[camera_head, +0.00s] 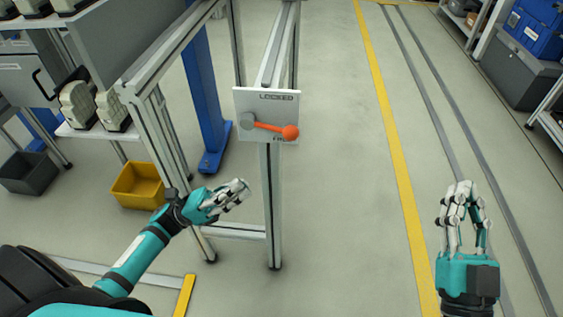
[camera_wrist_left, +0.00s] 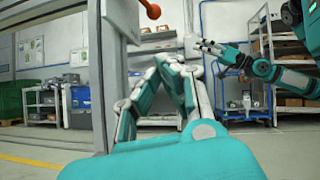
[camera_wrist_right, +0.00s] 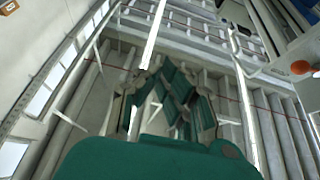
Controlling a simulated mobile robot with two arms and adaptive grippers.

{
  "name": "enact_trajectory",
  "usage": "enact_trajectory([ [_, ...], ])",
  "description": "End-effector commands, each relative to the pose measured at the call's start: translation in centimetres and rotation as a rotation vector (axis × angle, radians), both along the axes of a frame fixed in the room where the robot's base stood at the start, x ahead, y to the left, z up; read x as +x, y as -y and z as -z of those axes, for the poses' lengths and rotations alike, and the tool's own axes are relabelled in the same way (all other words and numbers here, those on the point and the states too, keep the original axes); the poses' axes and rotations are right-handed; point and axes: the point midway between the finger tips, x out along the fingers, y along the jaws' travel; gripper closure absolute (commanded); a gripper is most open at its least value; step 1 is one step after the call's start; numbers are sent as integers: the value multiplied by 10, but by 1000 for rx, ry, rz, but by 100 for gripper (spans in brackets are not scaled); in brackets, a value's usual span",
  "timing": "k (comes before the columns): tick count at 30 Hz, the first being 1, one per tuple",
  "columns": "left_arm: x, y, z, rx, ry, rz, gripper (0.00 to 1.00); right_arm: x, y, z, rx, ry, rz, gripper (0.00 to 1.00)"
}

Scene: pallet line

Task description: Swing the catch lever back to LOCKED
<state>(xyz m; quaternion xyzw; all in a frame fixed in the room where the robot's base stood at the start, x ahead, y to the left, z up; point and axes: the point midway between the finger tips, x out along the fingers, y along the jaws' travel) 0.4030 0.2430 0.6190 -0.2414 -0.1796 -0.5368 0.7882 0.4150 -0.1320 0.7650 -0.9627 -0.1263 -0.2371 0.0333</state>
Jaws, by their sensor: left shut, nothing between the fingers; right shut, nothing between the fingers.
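The catch lever (camera_head: 268,127) is an orange arm on a grey pivot disc, with a round orange knob (camera_head: 290,132) at its end. It points right and slightly down across a pale plate (camera_head: 262,102). The plate reads LOCKED along its top; a lower label is partly covered by the knob. The knob also shows in the left wrist view (camera_wrist_left: 153,12) and the right wrist view (camera_wrist_right: 301,67). My left gripper (camera_head: 241,187) is shut and empty, below and left of the plate, apart from the lever. My right gripper (camera_head: 465,187) is shut and empty, far to the right.
The plate sits on the end of an aluminium frame, with a post (camera_head: 272,215) beneath it. A yellow bin (camera_head: 138,186) and a shelf rack stand left, with a blue column (camera_head: 205,100) behind. Open floor with a yellow line (camera_head: 392,150) lies right of the post.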

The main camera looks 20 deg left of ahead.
Motion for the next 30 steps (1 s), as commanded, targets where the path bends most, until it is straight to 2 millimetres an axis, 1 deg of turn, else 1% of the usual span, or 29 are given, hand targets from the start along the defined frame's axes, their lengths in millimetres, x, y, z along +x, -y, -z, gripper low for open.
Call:
enact_trajectory([
  [10, 0, 1, -2, 1, 3, 1, 100, 0, 0, -1, 0, 0, 0, 100],
  [14, 4, 8, -7, 0, 4, 2, 100, 1, 0, 0, -3, -10, 0, 100],
  [17, 9, 20, -16, -1, 5, 3, 100, 2, 0, 2, -7, -23, 1, 100],
  [27, 35, 75, -55, -1, 5, 1, 100, 6, 0, 9, -18, -65, 3, 100],
  [28, 37, 79, -58, -1, 6, 2, 100, 6, 0, 10, -19, -68, 3, 100],
  [30, 39, 79, -70, 2, 4, 2, 100, 7, 0, 11, -23, -82, 4, 100],
])
